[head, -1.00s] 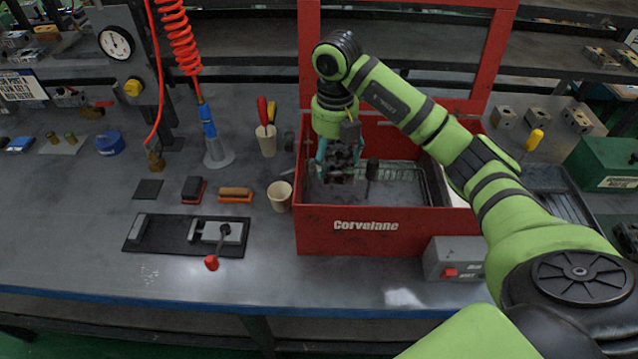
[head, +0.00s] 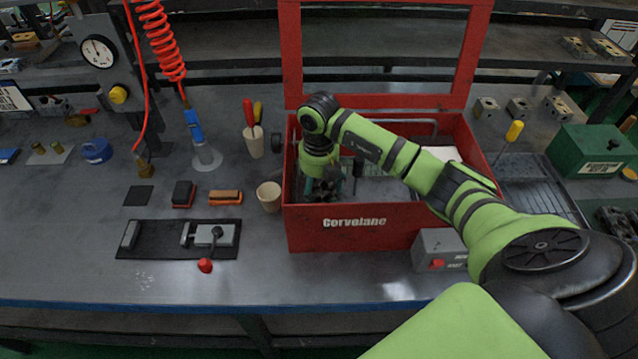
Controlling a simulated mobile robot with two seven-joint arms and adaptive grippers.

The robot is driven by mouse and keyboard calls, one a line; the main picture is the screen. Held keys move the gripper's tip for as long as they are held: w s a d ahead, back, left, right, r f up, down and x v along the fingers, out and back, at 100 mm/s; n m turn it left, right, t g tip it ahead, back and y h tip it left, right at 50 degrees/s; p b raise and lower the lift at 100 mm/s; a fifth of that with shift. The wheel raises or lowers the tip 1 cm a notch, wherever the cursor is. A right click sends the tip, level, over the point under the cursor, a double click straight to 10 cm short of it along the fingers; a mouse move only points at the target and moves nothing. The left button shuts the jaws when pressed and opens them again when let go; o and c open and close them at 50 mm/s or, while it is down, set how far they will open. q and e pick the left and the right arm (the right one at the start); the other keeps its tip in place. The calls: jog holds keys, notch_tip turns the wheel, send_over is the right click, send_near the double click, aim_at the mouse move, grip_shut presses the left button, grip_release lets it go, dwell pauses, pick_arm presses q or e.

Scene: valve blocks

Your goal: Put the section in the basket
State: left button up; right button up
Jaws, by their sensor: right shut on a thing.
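My right gripper (head: 322,185) points down inside the red open-lidded tank (head: 370,240) marked "Corvelane", at its left end, just behind the front wall. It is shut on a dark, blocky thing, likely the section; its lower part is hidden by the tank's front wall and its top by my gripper. A grey rim or mesh, likely the basket, shows inside the tank under my arm, but the front wall and my arm hide most of it. I cannot tell whether the held thing touches it. My left gripper is not in view.
The tank's raised red lid frame (head: 290,60) stands behind. A paper cup (head: 269,197) is close to the tank's left wall. A grey switch box (head: 438,250) stands at its front right. A clamp fixture (head: 212,236) lies left. The bench's front left is clear.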

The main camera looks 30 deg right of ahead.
aim_at(319, 185)
jog(key=shift+f, duration=0.1)
jog(key=o, duration=1.3)
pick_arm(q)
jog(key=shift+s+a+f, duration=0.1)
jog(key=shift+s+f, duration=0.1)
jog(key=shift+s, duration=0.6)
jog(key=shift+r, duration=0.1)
pick_arm(e)
jog(key=shift+r, duration=0.3)
pick_arm(q)
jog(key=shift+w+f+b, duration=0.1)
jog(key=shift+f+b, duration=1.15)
jog(key=shift+b, duration=0.05)
pick_arm(e)
notch_tip(319, 185, up, 12)
jog(key=shift+f, duration=0.1)
